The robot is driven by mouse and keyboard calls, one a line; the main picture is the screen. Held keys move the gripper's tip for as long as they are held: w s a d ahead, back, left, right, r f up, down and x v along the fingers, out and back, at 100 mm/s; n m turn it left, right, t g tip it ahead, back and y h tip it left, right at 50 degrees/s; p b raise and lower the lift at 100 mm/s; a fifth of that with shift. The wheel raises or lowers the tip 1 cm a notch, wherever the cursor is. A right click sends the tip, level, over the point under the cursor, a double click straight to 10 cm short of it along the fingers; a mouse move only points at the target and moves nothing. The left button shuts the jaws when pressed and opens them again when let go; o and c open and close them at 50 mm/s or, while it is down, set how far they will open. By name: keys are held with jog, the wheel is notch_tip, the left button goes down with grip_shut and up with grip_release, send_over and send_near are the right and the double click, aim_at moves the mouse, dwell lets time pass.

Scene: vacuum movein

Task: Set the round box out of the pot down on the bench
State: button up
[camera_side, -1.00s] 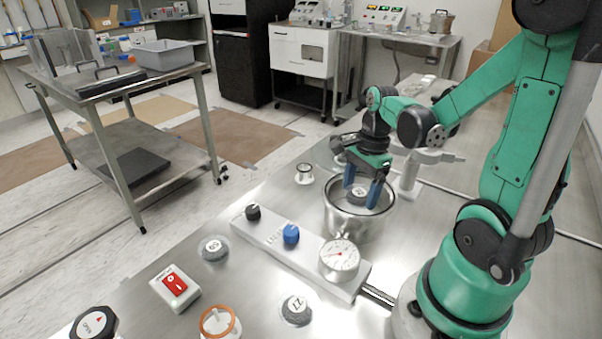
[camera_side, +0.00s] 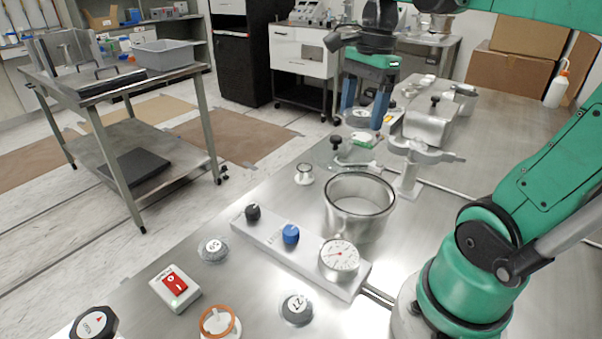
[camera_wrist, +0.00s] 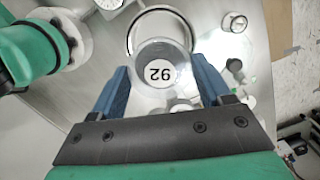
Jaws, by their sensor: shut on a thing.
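My gripper (camera_side: 366,108) is raised above the far part of the bench, beyond the pot, with its blue fingers pointing down. It is shut on the round box (camera_side: 359,118), a grey disc with a white numbered label. The box is held in the air, clear of the pot. In the wrist view the round box (camera_wrist: 162,74) sits between the fingertips of my gripper (camera_wrist: 162,84), label facing the camera. The metal pot (camera_side: 359,222) stands open and looks empty on the bench (camera_side: 262,285). Its rim shows behind the box in the wrist view (camera_wrist: 131,38).
A control strip (camera_side: 268,235) with knobs and a dial gauge (camera_side: 340,256) runs in front of the pot. A small knobbed piece (camera_side: 304,174) stands left of the pot. A green board (camera_side: 358,139) and metal fixture (camera_side: 428,122) lie behind.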

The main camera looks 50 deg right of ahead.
jog(key=w+a+n, duration=0.3)
jog(key=w+a, duration=0.2)
jog(key=a, duration=0.3)
jog(key=n, duration=0.3)
send_over(252, 281)
jog(key=f, duration=0.1)
jog(key=shift+g, duration=0.4)
jog(key=f, duration=1.9)
jog(key=shift+d+f, duration=0.2)
jog(key=shift+f, duration=0.15)
jog(key=shift+f, duration=0.1)
jog(key=o, duration=1.2)
